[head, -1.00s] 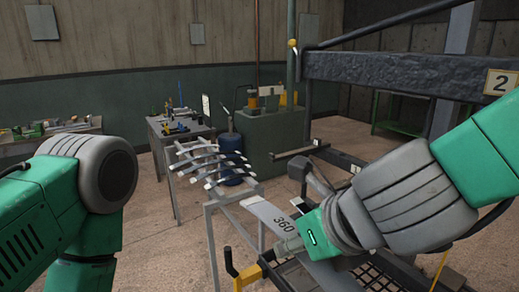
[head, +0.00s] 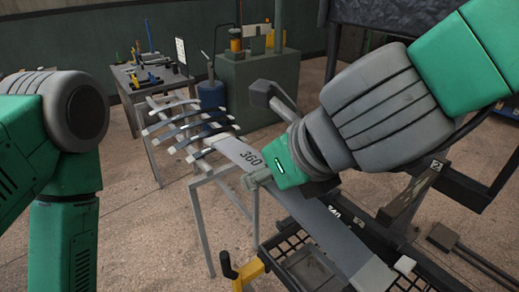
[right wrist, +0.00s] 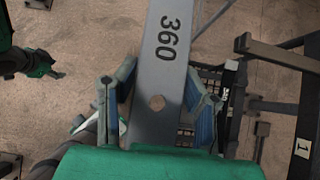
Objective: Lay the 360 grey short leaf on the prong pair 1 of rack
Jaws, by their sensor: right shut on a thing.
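The grey leaf marked 360 (head: 248,158) stretches from beside the stand of curved leaves to the lower right in the head view. My right gripper (right wrist: 160,102) is shut on this leaf, one finger along each edge. In the head view the right gripper's body hides part of the leaf. The dark rack has a prong (head: 272,96) beyond the leaf. A plate marked 1 (right wrist: 303,148) shows at the right wrist view's right edge. My left gripper is outside the head view.
A grey stand holds several curved leaves (head: 185,122) left of the held leaf. A table with tools (head: 150,82) and a green-grey cabinet (head: 255,90) stand behind.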

